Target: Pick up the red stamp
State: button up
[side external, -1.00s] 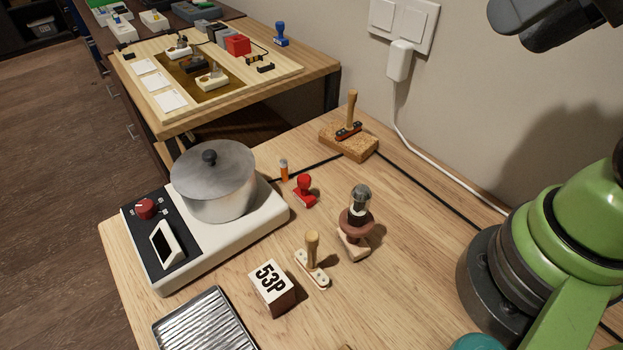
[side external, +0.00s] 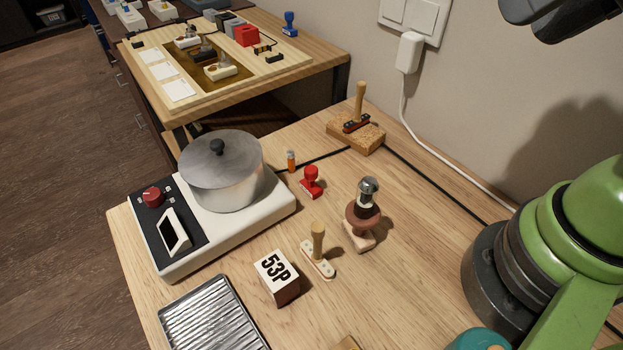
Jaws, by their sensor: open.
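The red stamp (side external: 312,183) stands upright on the light wooden table, with a round knob on top and a wider red base. It is right of the hot plate and touches nothing. My gripper (side external: 560,18) shows only in part as a dark grey shape cut off by the top right edge. It is high above the table and far from the stamp. Its fingertips are not clearly visible, and nothing is seen held there.
A lidded pot (side external: 222,175) sits on the white hot plate (side external: 228,228). Close by stand a small orange bottle (side external: 291,161), a dark-knobbed wooden stamp (side external: 363,215), a wood-handled stamp (side external: 318,255), a 53P block (side external: 277,278) and a cork block (side external: 354,137). A ridged tray (side external: 210,318) lies in front.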

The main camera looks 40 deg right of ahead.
jog(key=w+a+f+n+g, duration=0.1)
jog(key=w+a+n+g, duration=0.2)
jog(key=w, duration=0.5)
jog(key=n+g+h, duration=0.2)
jog(key=n+g, duration=0.2)
jog(key=n, duration=0.6)
send_over(311, 168)
notch_tip(311, 168, down, 21)
jog(key=shift+f, duration=3.2)
jog(key=c, duration=1)
